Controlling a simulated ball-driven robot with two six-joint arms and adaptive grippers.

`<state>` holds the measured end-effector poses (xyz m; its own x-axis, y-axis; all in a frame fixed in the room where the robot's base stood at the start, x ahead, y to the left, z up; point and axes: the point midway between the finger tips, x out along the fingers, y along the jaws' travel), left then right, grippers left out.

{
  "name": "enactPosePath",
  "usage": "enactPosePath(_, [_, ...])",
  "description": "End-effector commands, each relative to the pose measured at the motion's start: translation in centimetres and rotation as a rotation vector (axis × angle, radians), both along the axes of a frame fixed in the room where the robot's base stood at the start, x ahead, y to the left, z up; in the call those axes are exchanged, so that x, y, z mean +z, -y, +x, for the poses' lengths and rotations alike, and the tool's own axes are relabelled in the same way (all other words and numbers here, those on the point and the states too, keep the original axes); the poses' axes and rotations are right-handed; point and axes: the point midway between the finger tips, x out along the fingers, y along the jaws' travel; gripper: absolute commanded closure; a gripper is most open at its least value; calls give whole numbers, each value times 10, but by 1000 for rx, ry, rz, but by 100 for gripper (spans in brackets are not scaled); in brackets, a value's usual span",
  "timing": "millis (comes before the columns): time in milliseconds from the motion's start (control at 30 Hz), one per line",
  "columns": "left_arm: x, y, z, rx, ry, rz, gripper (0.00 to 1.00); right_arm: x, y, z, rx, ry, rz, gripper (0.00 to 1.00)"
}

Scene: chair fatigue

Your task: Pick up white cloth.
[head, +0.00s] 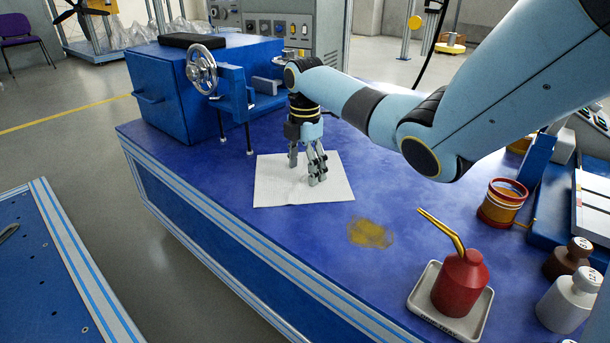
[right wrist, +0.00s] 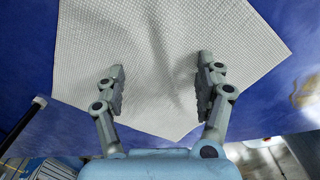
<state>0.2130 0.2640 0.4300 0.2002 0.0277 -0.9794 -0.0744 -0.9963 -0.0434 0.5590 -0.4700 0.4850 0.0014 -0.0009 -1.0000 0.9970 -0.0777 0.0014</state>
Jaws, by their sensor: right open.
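The white cloth (head: 275,187) lies spread out on the blue bench top (head: 215,160). It also fills much of the right wrist view (right wrist: 150,40), where a soft fold or crease shows between the fingers. My right gripper (head: 308,172) points down over the middle and right part of the cloth, with its fingers apart. In the right wrist view the open fingers (right wrist: 160,75) stand over the cloth with nothing held between them. I cannot tell whether the fingertips touch the cloth. My left gripper is not in view.
A yellow-brown stain (head: 370,232) is in front of the cloth. A red oil can (head: 460,284) stands on a grey tray (head: 422,297). A blue machine with a handwheel (head: 201,70) stands behind the cloth.

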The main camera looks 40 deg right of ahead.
Motion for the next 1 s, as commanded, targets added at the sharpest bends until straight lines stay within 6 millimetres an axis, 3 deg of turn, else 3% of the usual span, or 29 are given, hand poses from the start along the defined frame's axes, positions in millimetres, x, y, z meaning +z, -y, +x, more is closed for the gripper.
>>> enactPosePath(1000, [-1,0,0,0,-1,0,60,-5,-1,-3,-1,-8,3,100])
